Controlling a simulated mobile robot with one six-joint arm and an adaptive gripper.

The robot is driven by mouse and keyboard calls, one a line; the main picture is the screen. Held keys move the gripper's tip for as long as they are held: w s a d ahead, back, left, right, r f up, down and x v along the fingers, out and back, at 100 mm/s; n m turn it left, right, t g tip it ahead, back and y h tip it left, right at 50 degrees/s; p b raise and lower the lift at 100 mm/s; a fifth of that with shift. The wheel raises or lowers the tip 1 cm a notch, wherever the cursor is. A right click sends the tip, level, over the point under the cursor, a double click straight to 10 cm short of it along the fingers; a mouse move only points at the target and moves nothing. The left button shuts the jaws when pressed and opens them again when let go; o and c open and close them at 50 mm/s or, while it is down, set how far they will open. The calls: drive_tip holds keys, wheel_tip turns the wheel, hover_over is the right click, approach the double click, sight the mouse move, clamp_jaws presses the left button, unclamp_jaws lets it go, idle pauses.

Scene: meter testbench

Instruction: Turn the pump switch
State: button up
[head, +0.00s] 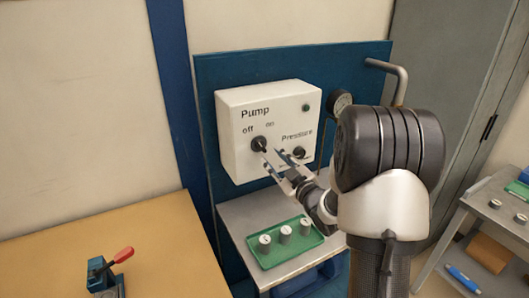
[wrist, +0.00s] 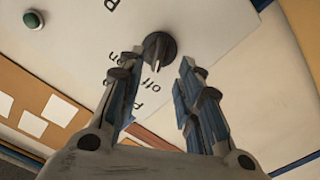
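The pump switch (head: 259,144) is a black rotary knob on a white control box (head: 232,110), between the words "off" and "on" under "Pump". In the wrist view the pump switch (wrist: 159,48) shows just beyond the fingertips, near the gap between them. My gripper (head: 272,163) is in front of the box, close to the switch and slightly below it to the right. In the wrist view my gripper (wrist: 158,70) has its fingers spread, with nothing between them. The knob's pointer direction is hard to read.
A pressure knob (head: 299,152) sits right of the switch, and a green indicator (head: 306,107) above it. A gauge (head: 340,102) and pipe (head: 398,80) are right of the box. Below, a green tray (head: 264,263) holds small weights. A red-handled clamp (head: 106,273) stands on the left table.

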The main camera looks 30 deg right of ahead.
sight(264, 148)
drive_tip(key=w, duration=0.7)
drive_tip(key=shift+w+a+b, duration=0.1)
drive_tip(key=shift+w+b, duration=0.25)
drive_tip(key=shift+b, duration=0.05)
drive_tip(key=shift+c, duration=0.4)
clamp_jaws()
